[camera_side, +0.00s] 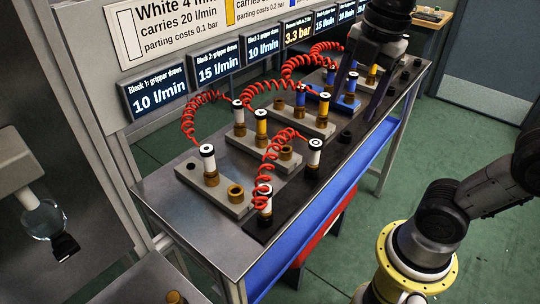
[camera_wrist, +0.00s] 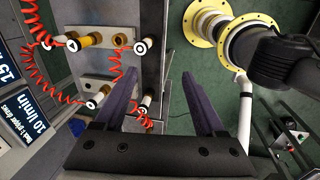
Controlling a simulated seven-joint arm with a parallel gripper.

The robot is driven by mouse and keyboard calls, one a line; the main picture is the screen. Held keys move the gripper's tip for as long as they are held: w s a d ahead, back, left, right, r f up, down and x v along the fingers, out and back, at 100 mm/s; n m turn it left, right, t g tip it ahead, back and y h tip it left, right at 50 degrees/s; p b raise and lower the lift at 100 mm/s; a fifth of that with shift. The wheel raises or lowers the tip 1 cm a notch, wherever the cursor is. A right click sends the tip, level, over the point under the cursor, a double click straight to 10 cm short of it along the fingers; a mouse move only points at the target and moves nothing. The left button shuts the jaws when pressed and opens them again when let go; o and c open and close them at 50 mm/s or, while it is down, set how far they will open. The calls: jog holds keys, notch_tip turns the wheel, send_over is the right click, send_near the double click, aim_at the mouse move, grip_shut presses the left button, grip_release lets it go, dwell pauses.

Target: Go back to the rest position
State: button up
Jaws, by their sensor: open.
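Part of the far blocks is hidden behind the gripper in the side view.
Several grey blocks (camera_side: 225,205) with brass sockets and white, yellow or blue capped fittings stand on the bench (camera_side: 165,190). A black rail (camera_side: 330,165) runs along the front; green floor is open beyond.

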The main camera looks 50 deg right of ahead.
jog(key=s+f+m+t, duration=0.3)
jog(key=s+f+m, duration=0.2)
jog(key=m, duration=1.2)
jog(key=shift+f+t, duration=0.3)
jog(key=shift+f, duration=1.1)
